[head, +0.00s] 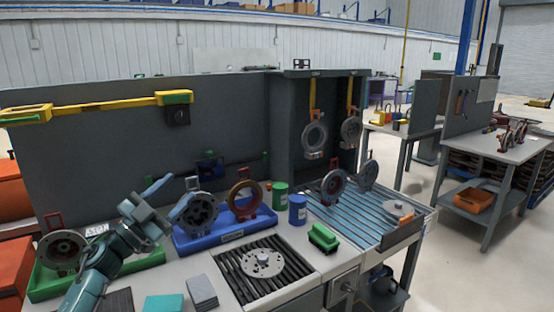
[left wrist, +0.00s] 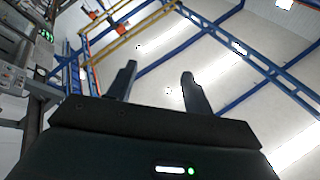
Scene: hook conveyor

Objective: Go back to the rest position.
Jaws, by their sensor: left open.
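My left gripper (head: 169,197) is raised over the left part of the bench in the head view, in front of the gap between the green tray (head: 135,262) and the blue tray (head: 232,236). Its fingers are apart. In the left wrist view the two fingers of the left gripper (left wrist: 158,80) stand apart with nothing between them, and the ceiling shows behind. A dark round part (head: 203,216) in the blue tray is close behind the fingers in the picture; I cannot tell the gap in depth. My right gripper is not in view.
Round parts hang from yellow hooks (head: 313,95) at the back. More stand on the slatted blue conveyor (head: 355,222). A green can (head: 280,197), a blue can (head: 297,211) and a green brush (head: 323,238) stand mid-bench. A metal disc (head: 262,263) lies on a black grate.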

